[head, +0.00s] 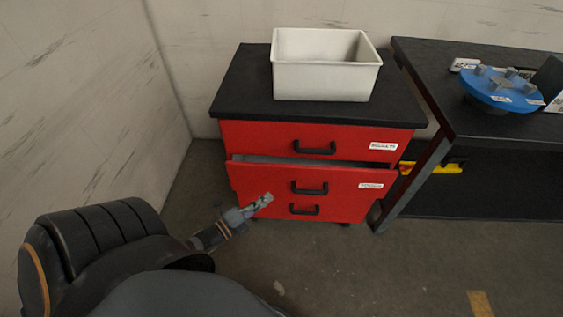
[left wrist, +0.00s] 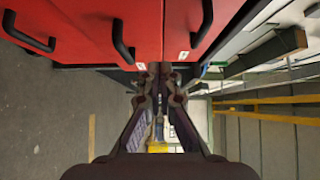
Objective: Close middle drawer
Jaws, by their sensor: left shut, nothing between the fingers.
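A red cabinet has three drawers with black handles. Its middle drawer (head: 345,179) stands partly open, and a grey inner edge shows above its front. This drawer's black handle (head: 310,188) is free. The top drawer (head: 258,137) looks shut. My left gripper (head: 265,200) is shut and empty, in front of the lower left part of the drawer fronts, left of the handles. In the left wrist view the shut fingers (left wrist: 165,72) point towards the red fronts (left wrist: 85,20). I cannot tell whether they touch. My right gripper is in neither view.
A white bin (head: 325,85) stands on the cabinet's black top (head: 240,95). A dark table (head: 440,62) with a blue round part (head: 503,90) stands at the right. A wall (head: 80,90) bounds the left. The floor in front is clear.

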